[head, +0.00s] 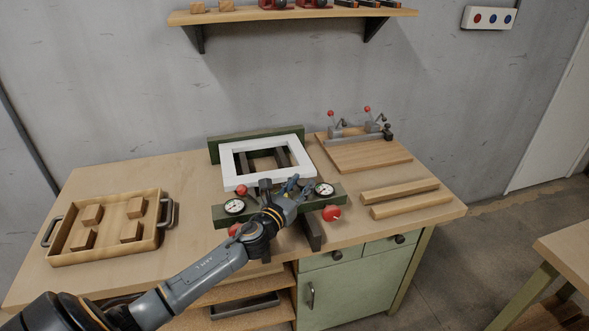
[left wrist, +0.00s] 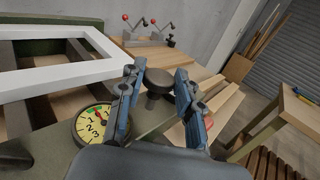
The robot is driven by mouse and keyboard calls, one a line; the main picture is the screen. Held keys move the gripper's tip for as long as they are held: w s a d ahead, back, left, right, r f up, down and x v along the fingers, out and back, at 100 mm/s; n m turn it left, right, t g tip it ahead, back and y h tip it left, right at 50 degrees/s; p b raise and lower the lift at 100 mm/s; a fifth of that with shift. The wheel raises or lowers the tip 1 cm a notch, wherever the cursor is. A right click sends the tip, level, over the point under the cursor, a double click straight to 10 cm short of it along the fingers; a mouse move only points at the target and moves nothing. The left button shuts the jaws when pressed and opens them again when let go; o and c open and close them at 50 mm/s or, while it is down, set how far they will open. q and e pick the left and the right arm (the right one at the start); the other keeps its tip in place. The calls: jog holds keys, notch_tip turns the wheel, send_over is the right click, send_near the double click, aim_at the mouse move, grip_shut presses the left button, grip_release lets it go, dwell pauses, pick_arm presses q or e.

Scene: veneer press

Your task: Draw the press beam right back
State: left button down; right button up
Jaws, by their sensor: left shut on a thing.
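The press beam (head: 311,204) is a dark green bar across the front of the press, with two round dial gauges (head: 323,189) and red balls (head: 332,213) by it. A white rectangular frame (head: 242,180) lies behind it, in front of the press's green back bar (head: 228,148). My left gripper (head: 291,187) is over the beam. In the left wrist view its two fingers (left wrist: 158,92) stand on either side of a black knob (left wrist: 157,80), shut on it. The fingers partly hide the beam. My right gripper is not in view.
A wooden tray (head: 105,256) with several blocks lies on the left. A board with red-tipped clamps (head: 365,152) stands at the back right, and two wooden strips (head: 411,204) lie in front of it. A shelf (head: 290,14) hangs above. Another table (head: 572,250) is at right.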

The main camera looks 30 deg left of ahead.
pick_arm(q)
jog(key=shift+s+d+f, duration=0.2)
jog(key=shift+s+d, duration=0.6)
jog(key=shift+d, duration=0.3)
jog(key=c, duration=1.3)
grip_release()
jog(key=o, duration=0.4)
jog(key=shift+s+d+r, duration=0.1)
jog(key=shift+s+r, duration=0.05)
jog(key=s, duration=1.2)
jog(key=shift+d, duration=0.45)
